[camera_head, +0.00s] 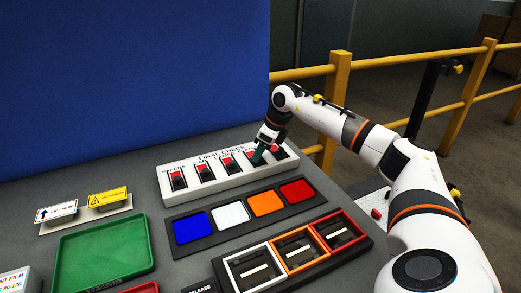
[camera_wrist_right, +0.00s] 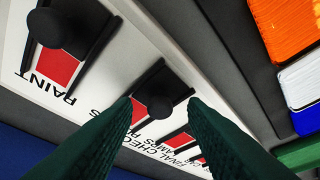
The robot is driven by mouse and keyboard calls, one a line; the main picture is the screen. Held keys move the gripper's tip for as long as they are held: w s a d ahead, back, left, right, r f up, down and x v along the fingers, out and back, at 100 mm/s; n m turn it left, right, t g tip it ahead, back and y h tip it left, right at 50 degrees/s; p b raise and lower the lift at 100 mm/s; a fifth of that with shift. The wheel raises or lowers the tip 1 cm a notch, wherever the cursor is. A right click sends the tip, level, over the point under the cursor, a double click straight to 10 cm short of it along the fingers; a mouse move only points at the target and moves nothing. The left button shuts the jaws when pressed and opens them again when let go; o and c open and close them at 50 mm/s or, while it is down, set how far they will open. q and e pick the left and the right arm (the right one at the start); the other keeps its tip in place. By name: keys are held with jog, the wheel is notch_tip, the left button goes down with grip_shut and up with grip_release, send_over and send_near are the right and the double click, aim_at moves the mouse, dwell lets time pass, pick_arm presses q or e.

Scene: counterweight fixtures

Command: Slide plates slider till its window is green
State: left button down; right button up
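The white FINAL CHECK panel (camera_head: 222,183) lies on the grey table and carries a row of black-knobbed sliders with red windows. I cannot read which slider is labelled plates. My right gripper (camera_head: 259,156) reaches down over the right part of the panel. In the right wrist view its dark green fingers (camera_wrist_right: 160,112) stand apart on either side of a black slider knob (camera_wrist_right: 158,98), with nothing visibly clamped. The window (camera_wrist_right: 137,111) by this knob shows red. Another knob (camera_wrist_right: 58,27) with a red window sits beside it. My left gripper is out of view.
In front of the panel lies a dark tray with blue, white, orange and red blocks (camera_head: 265,203). Framed white, orange and red bins (camera_head: 296,247) are nearer. A green tray (camera_head: 104,251) and small signs (camera_head: 108,198) are left. A blue board (camera_head: 130,80) stands behind.

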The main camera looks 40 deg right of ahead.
jog(key=shift+c, duration=0.6)
grip_shut()
jog(key=shift+w+d+r+p, duration=0.1)
jog(key=shift+w+d+p, duration=0.15)
jog(key=shift+w, duration=0.35)
jog(key=shift+w+d+r+p, duration=0.1)
jog(key=shift+w+p, duration=0.1)
jog(key=shift+w, duration=0.45)
jog(key=shift+w+d+p, duration=0.2)
jog(key=shift+w+p, duration=0.05)
jog(key=shift+w, duration=0.35)
jog(key=shift+w+d, duration=0.2)
jog(key=shift+w, duration=0.25)
jog(key=shift+c, duration=1.7)
grip_release()
jog(key=o, duration=0.5)
jog(key=shift+w+f, duration=0.1)
jog(key=shift+f, duration=0.05)
jog(key=shift+c, duration=0.2)
